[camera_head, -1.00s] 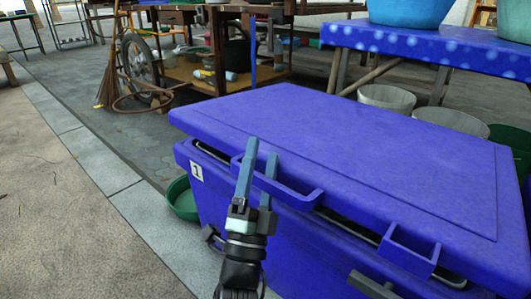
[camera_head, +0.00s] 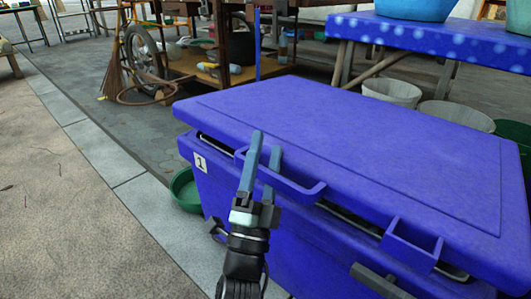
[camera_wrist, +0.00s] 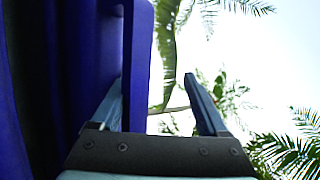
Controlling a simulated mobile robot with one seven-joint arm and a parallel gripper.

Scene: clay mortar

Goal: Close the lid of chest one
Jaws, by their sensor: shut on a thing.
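Chest one (camera_head: 228,185) is a large blue chest with a "1" label on its front left. Its blue lid (camera_head: 370,150) lies nearly flat over the body, with a dark gap showing under the front edge. A loop handle (camera_head: 305,192) sticks out from the lid's front left, and a second one is at the right. My gripper (camera_head: 264,145) is at the left end of the left handle, its two blue-grey fingers pointing up there. In the wrist view, one finger of my gripper (camera_wrist: 160,95) lies against a blue edge; the contact is partly hidden.
A green bowl (camera_head: 185,190) is on the ground left of the chest. A blue-clothed table (camera_head: 440,38) with basins stands behind right, with pale buckets (camera_head: 392,95) below. A bicycle wheel and broom (camera_head: 117,68) are behind left. The paving at left is clear.

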